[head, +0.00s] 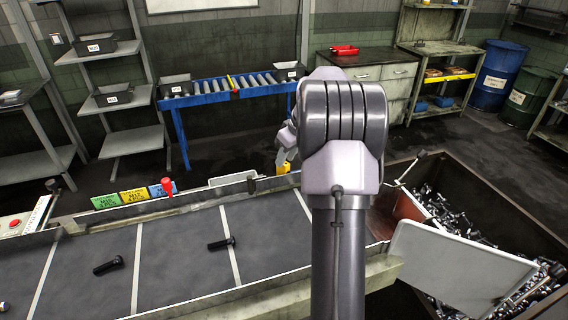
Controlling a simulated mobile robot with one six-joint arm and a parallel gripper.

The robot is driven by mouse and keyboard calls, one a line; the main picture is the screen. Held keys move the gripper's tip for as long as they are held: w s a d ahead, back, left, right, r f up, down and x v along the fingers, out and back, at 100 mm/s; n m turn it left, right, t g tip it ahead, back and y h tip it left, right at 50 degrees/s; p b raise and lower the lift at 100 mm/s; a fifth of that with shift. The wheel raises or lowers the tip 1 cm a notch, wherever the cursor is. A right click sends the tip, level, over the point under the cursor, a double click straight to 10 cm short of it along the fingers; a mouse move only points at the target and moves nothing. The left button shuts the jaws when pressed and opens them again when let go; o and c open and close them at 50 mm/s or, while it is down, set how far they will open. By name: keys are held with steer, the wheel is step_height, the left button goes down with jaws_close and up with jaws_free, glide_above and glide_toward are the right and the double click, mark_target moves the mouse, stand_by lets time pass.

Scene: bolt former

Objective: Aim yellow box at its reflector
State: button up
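A small yellow box (282,168) shows at the far rail of the conveyor, just left of my arm. Only part of it is in sight, and the way it faces cannot be made out. My gripper (284,157) is small in the head view, just above the yellow box and partly behind my own arm link. It looks close to or touching the box, but its fingers are too small to tell apart. I cannot pick out a reflector; my arm covers part of the conveyor's right end.
The dark conveyor belt (185,255) carries black bolts (222,243) and (108,265). Green, yellow and blue cards (133,195) and a red knob (168,187) line its far rail. A bin of bolts (540,235) stands at the right. Open floor lies behind the conveyor.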

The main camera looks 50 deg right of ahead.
steer(key=shift+x, duration=0.85)
steer(key=shift+r, duration=0.1)
steer(key=shift+c, duration=0.4)
steer(key=shift+w, duration=0.1)
jaws_close()
steer(key=shift+a+m+b, duration=0.1)
steer(key=shift+m+b, duration=0.35)
steer(key=shift+m, duration=0.25)
steer(key=m+h, duration=0.1)
steer(key=m, duration=0.2)
steer(key=shift+m+g+h, duration=0.3)
steer(key=shift+g+h, duration=0.1)
steer(key=shift+o, duration=0.4)
jaws_free()
steer(key=shift+a, duration=0.1)
